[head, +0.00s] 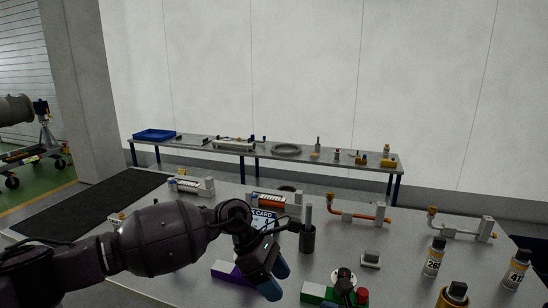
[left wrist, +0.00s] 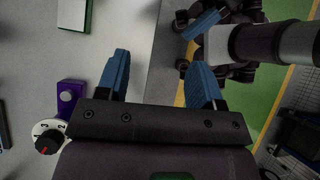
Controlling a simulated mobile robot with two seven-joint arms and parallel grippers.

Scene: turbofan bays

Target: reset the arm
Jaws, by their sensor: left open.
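My left arm comes in from the left across the head view. Its gripper (head: 271,281), with blue fingertips, points down over the front of the grey workbench (head: 190,245). The left wrist view shows the two blue fingers of this gripper (left wrist: 160,80) wide apart with nothing between them. Beyond them in that view, at the upper right, is another dark gripper with blue fingertips (left wrist: 203,24), my right one. It is partly hidden, and its jaw opening is unclear.
Bottles (head: 434,257) and copper pipe fixtures (head: 357,212) stand to the right. A black mat (head: 90,202) covers the bench's left end. A second table (head: 225,147) stands behind.

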